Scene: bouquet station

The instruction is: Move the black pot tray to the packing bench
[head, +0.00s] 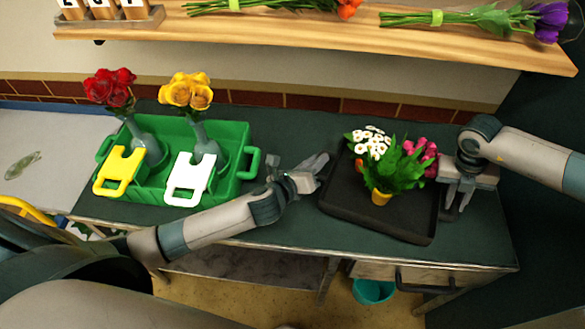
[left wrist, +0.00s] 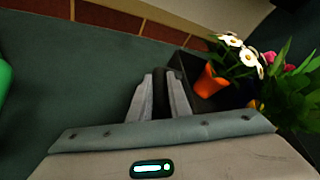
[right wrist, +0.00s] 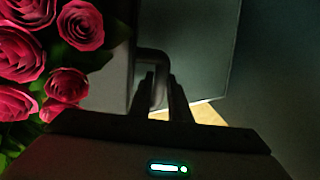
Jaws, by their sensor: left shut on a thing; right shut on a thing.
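The black pot tray (head: 345,205) lies on the dark green bench top at the right. It holds potted plants with white flowers (head: 370,142), pink flowers (head: 422,150) and green leaves, and a yellow pot (head: 381,197). My left gripper (head: 318,168) is shut on the tray's left side; the left wrist view shows its fingers (left wrist: 160,95) around a dark part of the tray. My right gripper (head: 455,200) is shut on the tray's right side; the right wrist view shows its fingers (right wrist: 160,95) at a handle loop. An orange pot (left wrist: 210,82) also shows in the left wrist view.
A wooden shelf (head: 300,28) with bouquets runs above. A teal bucket (head: 373,291) is below.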

